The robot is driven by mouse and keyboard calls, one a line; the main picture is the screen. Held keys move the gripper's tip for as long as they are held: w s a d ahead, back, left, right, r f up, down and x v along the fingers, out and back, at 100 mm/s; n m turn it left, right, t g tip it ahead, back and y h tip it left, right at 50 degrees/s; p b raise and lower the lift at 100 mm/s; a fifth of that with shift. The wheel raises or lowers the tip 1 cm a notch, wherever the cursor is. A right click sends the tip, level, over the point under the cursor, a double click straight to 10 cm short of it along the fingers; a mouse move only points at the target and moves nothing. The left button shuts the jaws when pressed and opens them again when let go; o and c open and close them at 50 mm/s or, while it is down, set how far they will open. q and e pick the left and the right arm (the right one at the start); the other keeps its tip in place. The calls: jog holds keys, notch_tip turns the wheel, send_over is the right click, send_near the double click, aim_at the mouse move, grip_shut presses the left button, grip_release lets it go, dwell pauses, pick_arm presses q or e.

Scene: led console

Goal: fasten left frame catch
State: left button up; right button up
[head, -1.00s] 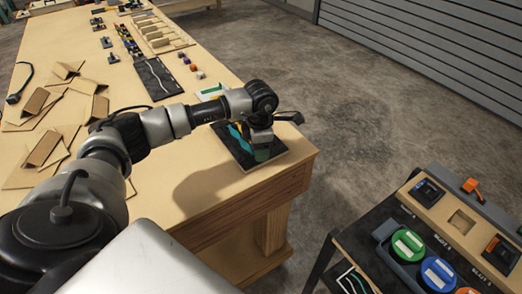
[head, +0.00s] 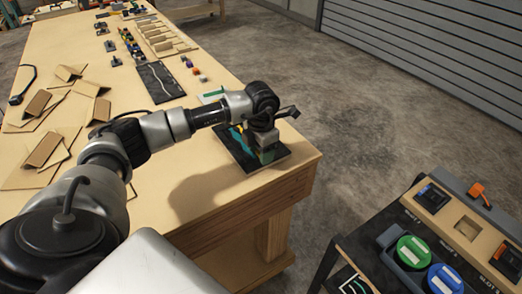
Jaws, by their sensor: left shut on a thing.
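A dark board (head: 224,143) with teal parts (head: 237,134) lies on the wooden table near its front right corner. My left gripper (head: 266,153) points down over the right part of this board. It is shut on a small green-grey piece (head: 267,158) low at the board's surface. My gripper and wrist cover much of the board, so I cannot make out the left frame catch or whether it is fastened. My right gripper is not in view.
The wooden table (head: 150,185) has folded cardboard pieces (head: 45,150) at left and another dark board (head: 160,82) farther back. A cart at lower right carries green (head: 413,250) and blue (head: 444,279) round items. Concrete floor lies between them.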

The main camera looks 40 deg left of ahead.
pick_arm(q)
jog(key=o, duration=0.9)
jog(key=shift+r+b, duration=1.1)
jog(key=shift+r, duration=4.35)
jog(key=shift+f, duration=0.1)
